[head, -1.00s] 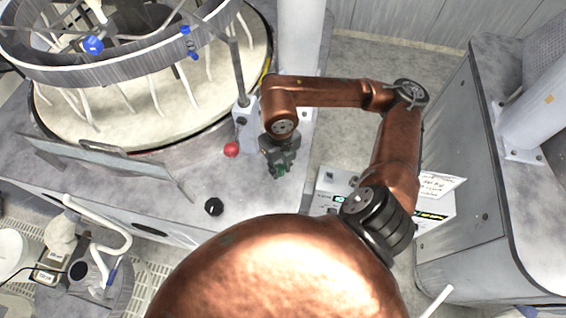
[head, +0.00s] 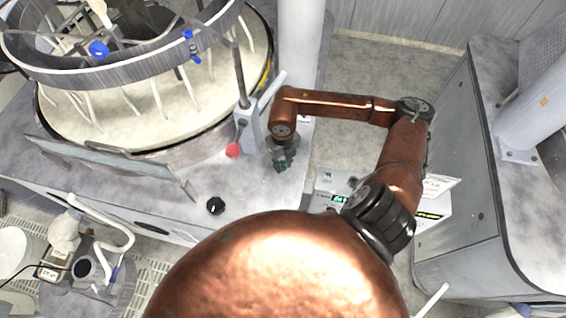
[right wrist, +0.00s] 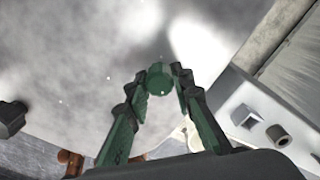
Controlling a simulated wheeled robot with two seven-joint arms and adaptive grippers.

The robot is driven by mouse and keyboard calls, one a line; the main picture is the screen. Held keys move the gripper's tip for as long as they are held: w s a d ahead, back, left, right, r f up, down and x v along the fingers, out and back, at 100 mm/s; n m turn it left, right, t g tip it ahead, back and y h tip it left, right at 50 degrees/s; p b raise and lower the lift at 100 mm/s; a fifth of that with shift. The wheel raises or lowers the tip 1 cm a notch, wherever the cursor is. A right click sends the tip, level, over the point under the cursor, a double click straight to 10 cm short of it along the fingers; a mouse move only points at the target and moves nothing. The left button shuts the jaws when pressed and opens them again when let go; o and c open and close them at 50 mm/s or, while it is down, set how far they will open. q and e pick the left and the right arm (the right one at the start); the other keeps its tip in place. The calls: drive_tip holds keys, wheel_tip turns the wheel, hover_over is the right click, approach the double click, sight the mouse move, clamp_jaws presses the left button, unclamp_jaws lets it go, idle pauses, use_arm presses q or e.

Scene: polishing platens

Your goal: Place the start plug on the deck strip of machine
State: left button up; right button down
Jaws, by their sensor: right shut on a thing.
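The start plug (right wrist: 158,79) is a small green round piece in the right wrist view, between the fingertips of my right gripper (right wrist: 160,84). That gripper is shut on it. In the head view my right gripper (head: 282,164) hangs over the right part of the grey deck strip (head: 245,185), to the right of a red knob. I cannot tell whether the plug touches the deck. The plug is too small to make out clearly in the head view. My left gripper is not in view.
A round platen with a metal ring (head: 130,68) stands on the machine at upper left. A red knob (head: 233,151) and a black knob (head: 215,205) sit on the deck. A box with a green display (head: 325,190) stands right of the deck. Another grey machine (head: 470,150) is at right.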

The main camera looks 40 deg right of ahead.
sight(283, 163)
drive_tip(key=shift+f, duration=0.1)
drive_tip(key=c, duration=2.2)
unclamp_jaws()
drive_tip(key=shift+f, duration=0.1)
drive_tip(key=o, duration=0.5)
drive_tip(key=shift+r, duration=0.2)
drive_tip(key=shift+r, duration=0.3)
drive_tip(key=shift+r+b, duration=1)
drive_tip(key=shift+r, duration=4.75)
drive_tip(key=shift+r, duration=0.1)
